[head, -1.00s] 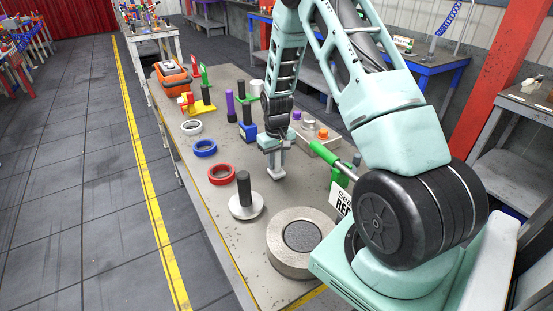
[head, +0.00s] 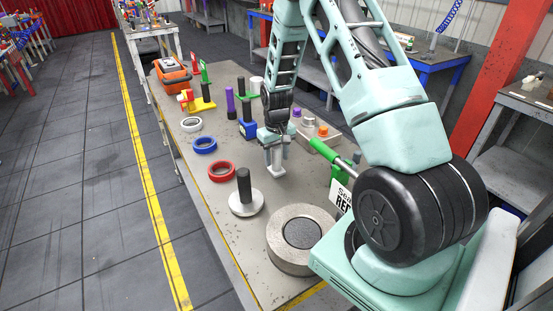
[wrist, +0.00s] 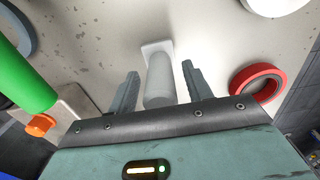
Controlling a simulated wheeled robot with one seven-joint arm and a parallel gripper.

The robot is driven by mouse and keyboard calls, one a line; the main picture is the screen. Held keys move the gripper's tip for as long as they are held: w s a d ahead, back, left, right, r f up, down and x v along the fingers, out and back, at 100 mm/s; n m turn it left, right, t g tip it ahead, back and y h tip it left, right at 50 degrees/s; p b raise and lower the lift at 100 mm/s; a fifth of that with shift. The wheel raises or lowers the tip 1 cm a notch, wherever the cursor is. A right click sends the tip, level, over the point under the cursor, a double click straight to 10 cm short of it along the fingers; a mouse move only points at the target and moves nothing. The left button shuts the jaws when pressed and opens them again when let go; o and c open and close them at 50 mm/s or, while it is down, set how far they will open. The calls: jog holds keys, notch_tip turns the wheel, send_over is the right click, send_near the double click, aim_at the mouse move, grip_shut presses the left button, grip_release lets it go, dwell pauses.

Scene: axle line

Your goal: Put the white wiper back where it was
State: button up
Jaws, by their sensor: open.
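The white wiper (wrist: 160,78) shows in the wrist view as a pale round handle with a flat, squarish plate at its far end, over the grey bench top. My gripper (wrist: 160,85) is open, with one finger on each side of the handle and a gap at both sides. In the head view my gripper (head: 275,171) points down low over the middle of the bench (head: 265,198). The wiper is mostly hidden by the fingers there, and its contact with the bench is hard to tell.
A red ring (head: 221,171), a blue ring (head: 204,145) and a black post on a white disc (head: 246,199) lie left of my gripper. A large metal ring (head: 279,253) is nearer. A green-handled tool (head: 324,150) and a block with knobs (head: 322,144) stand to the right.

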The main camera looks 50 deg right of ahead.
notch_tip(320, 180, up, 11)
jog(key=b, duration=0.2)
jog(key=shift+b, duration=0.4)
jog(key=s+a+r+n, duration=0.2)
jog(key=a, duration=1)
jog(key=s+a+r+n, duration=0.3)
jog(key=a, duration=0.9)
jog(key=s+a+n, duration=0.3)
jog(key=s+a, duration=0.3)
jog(key=s, duration=0.4)
jog(key=s+a+r+n, duration=0.1)
jog(key=s+a+n, duration=0.1)
jog(key=s+a, duration=0.5)
jog(key=s, duration=0.4)
jog(key=shift+a+n+y, duration=0.3)
jog(key=shift+n, duration=0.1)
jog(key=shift+r, duration=0.1)
